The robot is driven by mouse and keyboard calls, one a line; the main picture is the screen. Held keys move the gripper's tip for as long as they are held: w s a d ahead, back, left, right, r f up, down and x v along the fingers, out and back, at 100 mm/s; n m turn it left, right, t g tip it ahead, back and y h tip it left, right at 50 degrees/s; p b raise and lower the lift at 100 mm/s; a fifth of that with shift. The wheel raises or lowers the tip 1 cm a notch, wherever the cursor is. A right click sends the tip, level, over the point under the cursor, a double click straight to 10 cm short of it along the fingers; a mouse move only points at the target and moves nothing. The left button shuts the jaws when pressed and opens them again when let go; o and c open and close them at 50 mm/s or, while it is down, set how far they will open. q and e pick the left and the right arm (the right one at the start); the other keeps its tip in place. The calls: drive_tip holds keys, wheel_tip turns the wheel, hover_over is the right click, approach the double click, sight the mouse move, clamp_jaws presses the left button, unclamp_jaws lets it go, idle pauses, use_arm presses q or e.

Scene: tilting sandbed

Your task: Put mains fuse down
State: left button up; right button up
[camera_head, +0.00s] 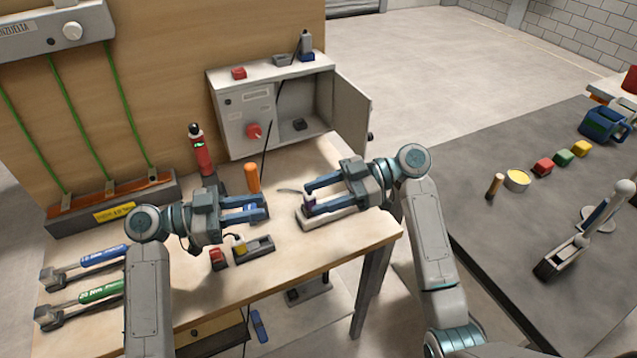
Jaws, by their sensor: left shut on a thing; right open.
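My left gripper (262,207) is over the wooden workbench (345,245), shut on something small. Its fingers largely hide what they hold, so I cannot tell for sure whether it is the mains fuse. An orange handle (252,178) stands upright just behind these fingers. A small dark holder with a yellow piece (240,245) and a red block (217,258) lie below my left gripper.
A red tester (201,150) stands at the back. Blue-handled (104,256) and green-handled (100,291) tools lie at left. A dark table (480,160) is at right. The bench's front right is clear.

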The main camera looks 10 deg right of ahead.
drive_tip(key=a+f+h, duration=0.2)
drive_tip(key=a+f, duration=0.1)
drive_tip(key=a, duration=0.8)
drive_tip(key=shift+a+n+h, duration=0.3)
drive_tip(key=shift+n, duration=0.1)
drive_tip(key=shift+s, duration=0.1)
drive_tip(key=c, duration=1.1)
use_arm(q)
drive_tip(key=o, duration=1.1)
